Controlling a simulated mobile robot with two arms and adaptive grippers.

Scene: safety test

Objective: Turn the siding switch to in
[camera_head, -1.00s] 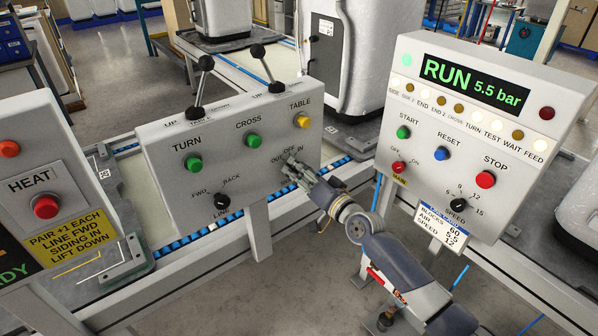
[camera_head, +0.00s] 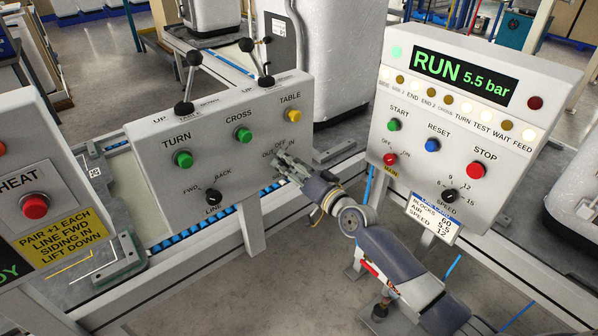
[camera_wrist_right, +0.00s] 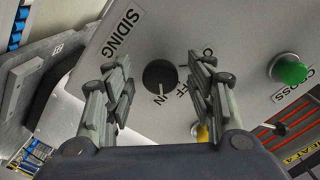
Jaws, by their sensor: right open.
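The siding switch (camera_wrist_right: 160,76) is a round black knob with a small light mark on its lower edge in the right wrist view. My left gripper is not in view.
The grey switch box (camera_head: 240,180) also carries the line switch (camera_head: 213,198), green TURN and CROSS buttons, a yellow TABLE button (camera_head: 294,115) and two levers. A control box (camera_head: 420,150) reading RUN stands to the right. A HEAT box (camera_head: 60,165) stands at left.

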